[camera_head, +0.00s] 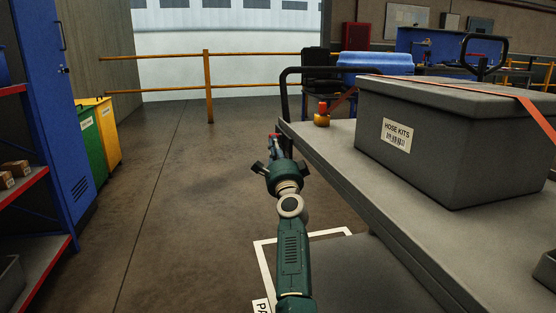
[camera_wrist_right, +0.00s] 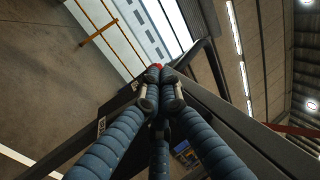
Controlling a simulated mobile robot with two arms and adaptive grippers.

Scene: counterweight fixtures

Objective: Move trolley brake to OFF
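A small red part, apparently the brake handle (camera_head: 272,140), shows at that gripper's tips, mostly hidden by the hand. In the right wrist view the blue-grey padded fingers (camera_wrist_right: 158,74) come together around the red tip (camera_wrist_right: 157,66). The gripper looks shut on it. A small pale label (camera_wrist_right: 101,126) sits on the trolley's dark edge; I cannot read it. The brake's setting cannot be made out. My left gripper is not in view.
A grey bin marked HOSE KITS (camera_head: 465,145) is strapped on the trolley. A blue cabinet (camera_head: 58,110) and red shelves (camera_head: 45,258) are at left. The floor between is clear.

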